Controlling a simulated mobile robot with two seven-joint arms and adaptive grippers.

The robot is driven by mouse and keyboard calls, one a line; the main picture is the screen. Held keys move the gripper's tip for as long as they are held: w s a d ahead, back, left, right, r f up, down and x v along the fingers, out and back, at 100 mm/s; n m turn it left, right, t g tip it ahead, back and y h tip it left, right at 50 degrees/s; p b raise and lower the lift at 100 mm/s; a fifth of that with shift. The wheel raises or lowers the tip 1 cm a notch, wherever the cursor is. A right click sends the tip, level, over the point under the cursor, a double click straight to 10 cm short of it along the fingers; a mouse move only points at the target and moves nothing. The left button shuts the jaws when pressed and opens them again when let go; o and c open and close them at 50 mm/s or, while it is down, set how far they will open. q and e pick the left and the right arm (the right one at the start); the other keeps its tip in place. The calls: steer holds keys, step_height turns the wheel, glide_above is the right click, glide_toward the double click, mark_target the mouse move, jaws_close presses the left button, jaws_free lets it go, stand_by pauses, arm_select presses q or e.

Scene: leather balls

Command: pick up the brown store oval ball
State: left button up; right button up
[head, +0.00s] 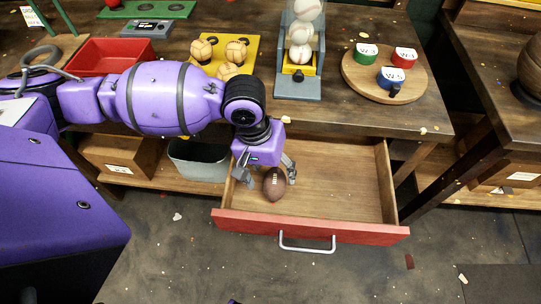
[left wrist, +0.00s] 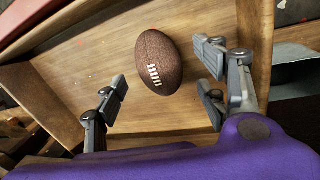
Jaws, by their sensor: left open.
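The brown oval ball (head: 274,184), with white laces, lies in the open drawer (head: 340,190) near its left side. It also shows in the left wrist view (left wrist: 161,62). My left gripper (head: 264,178) is open and reaches down into the drawer. In the head view its fingers are on either side of the ball. In the left wrist view the ball shows beyond and between the spread fingers (left wrist: 165,90), with a visible gap to the left finger. I cannot tell whether any finger touches it. My right gripper is not in view.
The workbench (head: 330,100) stands above the drawer. It holds a red tray (head: 105,56), a yellow board (head: 252,48) with tan balls, a rack of baseballs (head: 300,35) and a round wooden board (head: 368,84). A grey bin (head: 197,162) sits left of the drawer.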

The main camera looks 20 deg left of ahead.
mark_target(274, 177)
arm_select(q)
steer(key=f, duration=0.3)
steer(key=shift+w+d, duration=0.15)
steer(key=shift+d, duration=0.25)
steer(key=c, duration=1.3)
steer(key=shift+r, duration=0.1)
